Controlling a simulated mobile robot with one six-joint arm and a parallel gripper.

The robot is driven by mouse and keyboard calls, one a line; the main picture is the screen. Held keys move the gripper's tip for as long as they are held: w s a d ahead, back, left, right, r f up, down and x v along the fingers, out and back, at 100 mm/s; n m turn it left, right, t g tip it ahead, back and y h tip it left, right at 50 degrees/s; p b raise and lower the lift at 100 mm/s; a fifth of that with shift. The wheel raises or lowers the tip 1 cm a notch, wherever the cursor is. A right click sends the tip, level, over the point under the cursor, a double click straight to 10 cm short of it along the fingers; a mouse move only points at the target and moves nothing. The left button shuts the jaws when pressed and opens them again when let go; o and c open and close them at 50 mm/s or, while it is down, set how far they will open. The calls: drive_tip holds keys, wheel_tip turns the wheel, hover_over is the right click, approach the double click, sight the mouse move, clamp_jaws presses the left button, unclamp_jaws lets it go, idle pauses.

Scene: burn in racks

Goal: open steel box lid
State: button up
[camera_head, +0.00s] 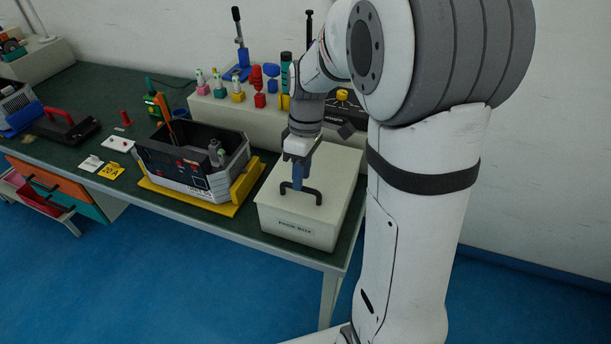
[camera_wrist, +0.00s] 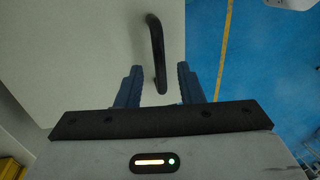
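A pale box (camera_head: 305,229) with a flat lid stands at the right end of the green bench, and its front label appears to read "PACK BOX". Its lid (camera_head: 337,178) is closed. A black bar handle (camera_head: 313,192) sits on the lid; it also shows in the wrist view (camera_wrist: 156,45). My gripper (camera_head: 299,178) points down at the handle from above. In the wrist view my gripper (camera_wrist: 160,84) has its two blue fingers apart, with the near end of the handle between them. Gaps show on both sides, so the handle is not clamped.
A dark open-topped case (camera_head: 183,171) on a yellow base (camera_head: 245,185) stands left of the box. Behind is a pale raised ledge (camera_head: 222,114) with several colourful tools. Blue floor (camera_head: 190,290) is clear in front; the bench ends just right of the box.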

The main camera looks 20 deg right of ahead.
drive_tip(key=shift+s+a+f, duration=0.1)
drive_tip(key=shift+s+f, duration=0.05)
drive_tip(key=shift+f, duration=0.7)
drive_tip(key=shift+c, duration=0.4)
clamp_jaws()
